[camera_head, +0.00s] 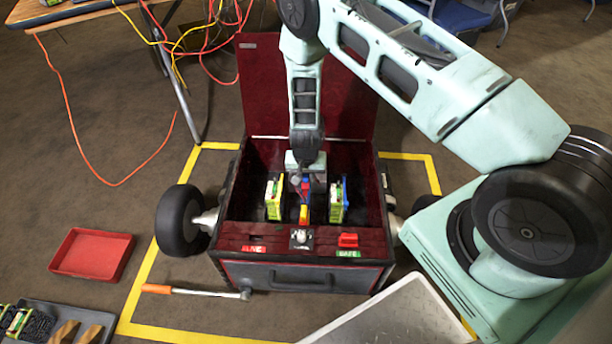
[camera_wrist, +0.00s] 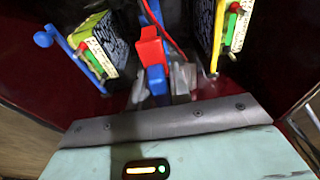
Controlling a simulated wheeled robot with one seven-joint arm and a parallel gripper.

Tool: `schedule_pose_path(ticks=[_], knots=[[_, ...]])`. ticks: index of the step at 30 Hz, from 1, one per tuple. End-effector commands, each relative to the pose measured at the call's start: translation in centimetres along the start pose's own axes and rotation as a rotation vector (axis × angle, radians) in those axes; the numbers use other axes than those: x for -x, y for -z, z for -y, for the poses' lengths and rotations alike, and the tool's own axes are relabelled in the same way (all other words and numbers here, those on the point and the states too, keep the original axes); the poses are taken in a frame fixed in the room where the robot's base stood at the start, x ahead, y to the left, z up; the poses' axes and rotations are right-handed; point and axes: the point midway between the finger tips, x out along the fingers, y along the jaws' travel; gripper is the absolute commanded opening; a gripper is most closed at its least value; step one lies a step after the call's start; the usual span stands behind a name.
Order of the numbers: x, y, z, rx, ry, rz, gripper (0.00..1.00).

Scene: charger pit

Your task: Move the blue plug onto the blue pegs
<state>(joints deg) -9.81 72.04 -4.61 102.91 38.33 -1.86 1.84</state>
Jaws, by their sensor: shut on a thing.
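My gripper (camera_head: 305,182) reaches down into the open dark red box, between two yellow modules. In the wrist view its grey fingers (camera_wrist: 159,85) are shut on the blue plug (camera_wrist: 157,80). A red block (camera_wrist: 150,46) sits right against the plug, and I cannot tell whether they are joined. The plug shows small and blue in the head view (camera_head: 306,184). A blue strip (camera_wrist: 152,12) shows beyond the red block. A blue rod with a round end (camera_wrist: 44,39) runs beside the left module. I cannot tell which parts are the blue pegs.
The left module (camera_head: 273,199) and right module (camera_head: 337,203) stand close on either side inside the box (camera_head: 372,185). A red cable (camera_wrist: 172,32) passes near the gripper. A red tray (camera_head: 92,253) lies on the floor.

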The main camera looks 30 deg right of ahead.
Motion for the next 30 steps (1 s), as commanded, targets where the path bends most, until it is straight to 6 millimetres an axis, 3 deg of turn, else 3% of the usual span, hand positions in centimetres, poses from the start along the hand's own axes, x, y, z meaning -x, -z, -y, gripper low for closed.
schedule_pose_path(ticks=[30], knots=[[-1.7, -0.2, 0.0, 0.0, 0.0, 0.0, 0.0]])
